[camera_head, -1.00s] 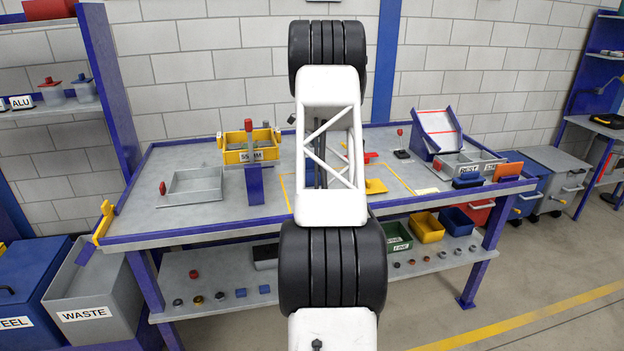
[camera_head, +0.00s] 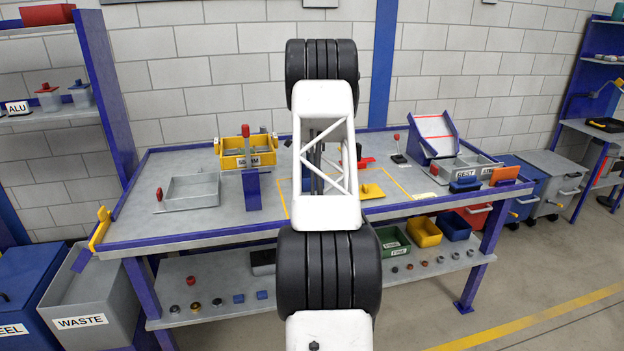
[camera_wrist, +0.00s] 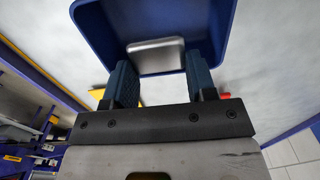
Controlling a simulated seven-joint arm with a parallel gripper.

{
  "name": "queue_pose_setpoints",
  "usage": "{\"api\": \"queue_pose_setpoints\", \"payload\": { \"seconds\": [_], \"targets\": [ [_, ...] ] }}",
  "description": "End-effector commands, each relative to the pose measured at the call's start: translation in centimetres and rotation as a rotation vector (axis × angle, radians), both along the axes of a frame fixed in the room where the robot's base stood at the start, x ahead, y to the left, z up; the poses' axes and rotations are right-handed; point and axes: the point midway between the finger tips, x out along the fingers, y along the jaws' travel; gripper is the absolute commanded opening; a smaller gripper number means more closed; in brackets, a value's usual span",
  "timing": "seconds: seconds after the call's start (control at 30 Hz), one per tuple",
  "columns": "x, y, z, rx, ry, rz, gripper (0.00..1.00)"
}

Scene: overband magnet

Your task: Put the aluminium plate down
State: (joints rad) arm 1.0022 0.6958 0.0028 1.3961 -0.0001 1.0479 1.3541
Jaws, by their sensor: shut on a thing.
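The aluminium plate (camera_wrist: 156,55) shows in the wrist view as a small silver slab with rounded corners. It sits between the fingertips of my gripper (camera_wrist: 160,75), which is shut on it. A blue, tray-like shape (camera_wrist: 155,20) with raised walls lies around and behind the plate; I cannot tell whether the plate touches it. In the head view my own arm hides the gripper and the plate.
The workbench (camera_head: 210,222) carries a grey tray (camera_head: 190,190), a yellow bin (camera_head: 246,154) and a yellow piece (camera_head: 371,191) within a yellow outline. Grey bins (camera_head: 462,166) stand at the right. Bare bench top shows left of the outline.

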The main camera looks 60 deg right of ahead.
Motion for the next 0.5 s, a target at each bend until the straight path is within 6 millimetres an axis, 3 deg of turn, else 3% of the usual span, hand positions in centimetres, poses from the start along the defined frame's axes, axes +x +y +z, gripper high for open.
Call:
{"api": "queue_pose_setpoints", "payload": {
  "seconds": [0.2, 0.5],
  "targets": [
    [0.0, 0.0, -2.7, 0.000, 0.000, 0.000, 0.25],
    [0.0, 0.0, -3.2, -0.001, -0.001, 0.000, 0.25]
  ]
}}
